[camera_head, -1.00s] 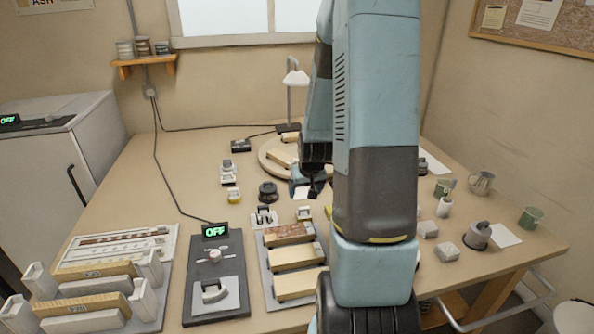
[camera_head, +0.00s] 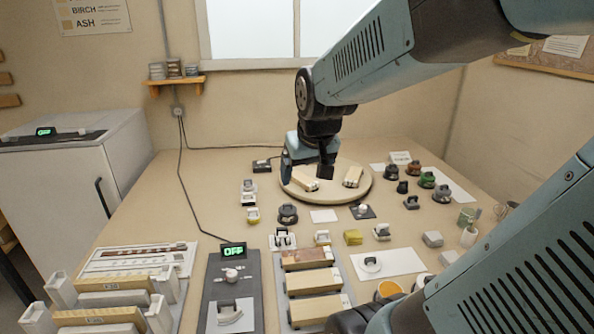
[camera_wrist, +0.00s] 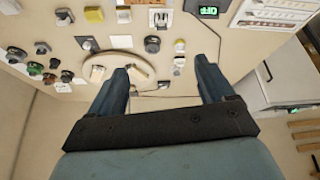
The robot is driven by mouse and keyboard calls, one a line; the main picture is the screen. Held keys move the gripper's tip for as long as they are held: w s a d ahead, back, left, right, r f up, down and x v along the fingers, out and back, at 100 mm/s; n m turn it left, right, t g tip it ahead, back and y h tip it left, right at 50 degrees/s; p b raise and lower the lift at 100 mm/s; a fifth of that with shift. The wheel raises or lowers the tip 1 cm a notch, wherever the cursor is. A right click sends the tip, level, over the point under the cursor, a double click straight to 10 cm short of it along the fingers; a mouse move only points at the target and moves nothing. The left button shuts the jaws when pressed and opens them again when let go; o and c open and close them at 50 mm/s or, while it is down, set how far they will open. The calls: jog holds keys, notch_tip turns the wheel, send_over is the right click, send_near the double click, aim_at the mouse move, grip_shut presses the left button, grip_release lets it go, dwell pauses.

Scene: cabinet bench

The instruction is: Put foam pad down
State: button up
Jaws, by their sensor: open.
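A yellow block (camera_head: 353,237), which may be the foam pad, lies on the bench to the right of a small white-and-yellow piece. It also shows in the wrist view (camera_wrist: 94,14), clear of the fingers. A flat white square (camera_head: 323,215) lies on the bench behind it; I cannot tell whether that is a pad or a sheet.
The round board (camera_head: 334,192) holds two wooden pieces. A dark round knob-like object (camera_head: 287,214) stands left of the white square. A tray with wooden blocks (camera_head: 316,308) and a panel reading OFF (camera_head: 230,275) are in front. Several dark-topped items and mugs crowd the right.

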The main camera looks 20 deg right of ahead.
jog(key=s+a+r, duration=0.3)
jog(key=s+r, duration=0.1)
jog(key=s, duration=0.5)
jog(key=shift+r+n+y, duration=0.3)
jog(key=shift+n, duration=0.1)
jog(key=shift+o, duration=0.5)
jog(key=shift+a, duration=0.1)
